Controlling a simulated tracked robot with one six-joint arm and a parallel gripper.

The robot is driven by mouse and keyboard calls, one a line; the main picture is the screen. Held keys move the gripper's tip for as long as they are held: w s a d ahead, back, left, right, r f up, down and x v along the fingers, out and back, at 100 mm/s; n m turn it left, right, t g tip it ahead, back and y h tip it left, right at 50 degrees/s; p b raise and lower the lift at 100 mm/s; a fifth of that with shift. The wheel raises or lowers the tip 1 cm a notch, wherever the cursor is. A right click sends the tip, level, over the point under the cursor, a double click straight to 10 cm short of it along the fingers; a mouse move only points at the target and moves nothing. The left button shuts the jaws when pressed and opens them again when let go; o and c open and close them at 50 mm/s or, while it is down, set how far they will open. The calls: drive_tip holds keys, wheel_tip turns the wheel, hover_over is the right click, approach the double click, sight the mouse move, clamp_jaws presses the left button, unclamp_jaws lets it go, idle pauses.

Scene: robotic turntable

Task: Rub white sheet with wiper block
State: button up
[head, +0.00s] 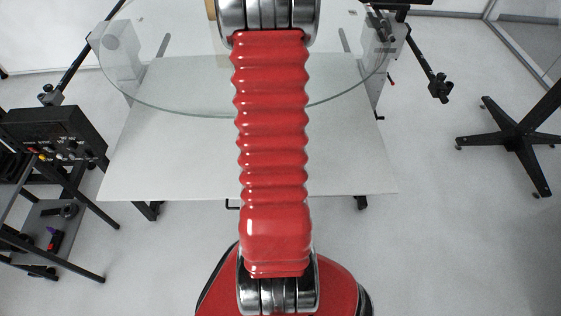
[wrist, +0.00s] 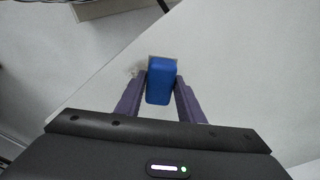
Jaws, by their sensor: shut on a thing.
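My gripper (wrist: 160,80) shows in the wrist view, its two purple fingers closed on the sides of a blue block (wrist: 159,88), which I take to be the wiper block. A thin grey-beige edge shows at the block's far end. A flat white surface (wrist: 245,65) lies beyond and below the block, with a straight edge running diagonally on the left. I cannot tell whether the block touches it. No separate white sheet stands out from this surface. In the head view my arm covers the middle, and neither gripper nor block shows.
A black box with knobs (head: 55,135) stands at the left. A black-legged stand (head: 515,138) is at the right. The table's front part beside my arm is bare.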

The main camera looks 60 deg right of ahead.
drive_tip(key=shift+f, duration=1.7)
drive_tip(key=shift+f, duration=0.95)
drive_tip(key=shift+s+d, duration=0.1)
drive_tip(key=shift+s, duration=0.05)
drive_tip(key=shift+s+d+r, duration=0.1)
drive_tip(key=shift+s+d, duration=0.3)
drive_tip(key=shift+s, duration=0.35)
drive_tip(key=shift+s+d+r, duration=0.1)
drive_tip(key=shift+s+d, duration=0.25)
drive_tip(key=shift+s, duration=0.4)
drive_tip(key=shift+s+f, duration=0.1)
drive_tip(key=shift+s+d+f, duration=0.1)
drive_tip(key=shift+s+d, duration=0.3)
drive_tip(key=shift+s, duration=0.4)
drive_tip(key=shift+s+d+f, duration=0.1)
drive_tip(key=shift+s+d, duration=0.3)
drive_tip(key=shift+s, duration=0.35)
drive_tip(key=shift+s, duration=0.15)
